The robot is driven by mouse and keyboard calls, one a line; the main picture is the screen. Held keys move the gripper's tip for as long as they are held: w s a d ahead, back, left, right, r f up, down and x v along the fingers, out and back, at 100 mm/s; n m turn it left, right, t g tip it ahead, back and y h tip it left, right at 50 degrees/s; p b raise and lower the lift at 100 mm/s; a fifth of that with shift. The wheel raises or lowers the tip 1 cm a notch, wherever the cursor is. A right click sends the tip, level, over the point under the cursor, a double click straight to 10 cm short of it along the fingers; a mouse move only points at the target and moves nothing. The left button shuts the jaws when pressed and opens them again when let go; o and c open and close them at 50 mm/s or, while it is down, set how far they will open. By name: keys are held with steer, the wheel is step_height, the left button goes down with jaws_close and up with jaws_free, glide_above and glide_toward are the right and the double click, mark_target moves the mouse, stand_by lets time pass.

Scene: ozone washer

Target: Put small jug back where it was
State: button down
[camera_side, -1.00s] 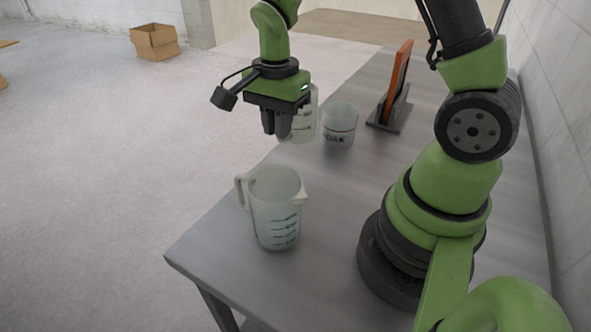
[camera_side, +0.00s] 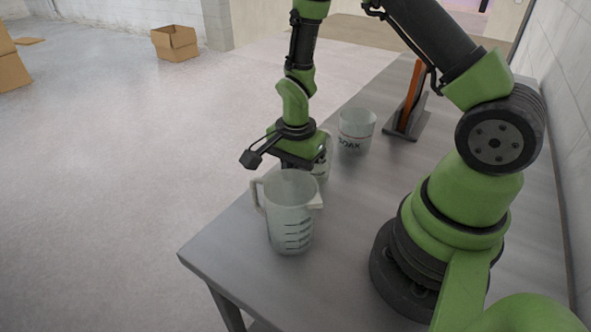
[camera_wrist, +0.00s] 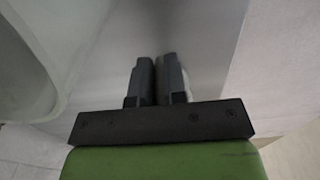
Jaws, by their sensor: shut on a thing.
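The small jug (camera_side: 325,158) is translucent with measuring marks and stands upright just behind the larger jug. My gripper (camera_wrist: 159,80) is shut on it, with its fingers close together. In the side view the gripper (camera_side: 299,165) is low, beside the small jug, with its fingertips hidden behind the larger jug. The grip point is also hidden there. In the wrist view a pale sliver shows right of the fingers. I cannot tell whether the small jug's base touches the table.
The larger jug (camera_side: 290,215) stands near the table's front edge, handle to the left, very close to my gripper. A marked clear beaker (camera_side: 356,133) stands behind, and an orange panel on a dark stand (camera_side: 407,118) farther back. The grey table (camera_side: 345,225) is bare right of the jugs.

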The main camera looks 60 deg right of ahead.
steer(key=c, duration=1.2)
jaws_free()
steer(key=shift+f, duration=0.1)
steer(key=shift+o, duration=0.2)
step_height(320, 180, up, 12)
steer(key=s+a+r+n+t+y, duration=0.1)
steer(key=s+a+r+n+t, duration=0.2)
steer(key=s+r+n, duration=0.3)
steer(key=s+a+r+n+t, duration=0.2)
steer(key=s+r+n+t, duration=0.2)
steer(key=s+r+n, duration=0.2)
steer(key=shift+s+a+r+n+y, duration=0.4)
steer(key=shift+r+n, duration=0.6)
steer(key=shift+r, duration=0.5)
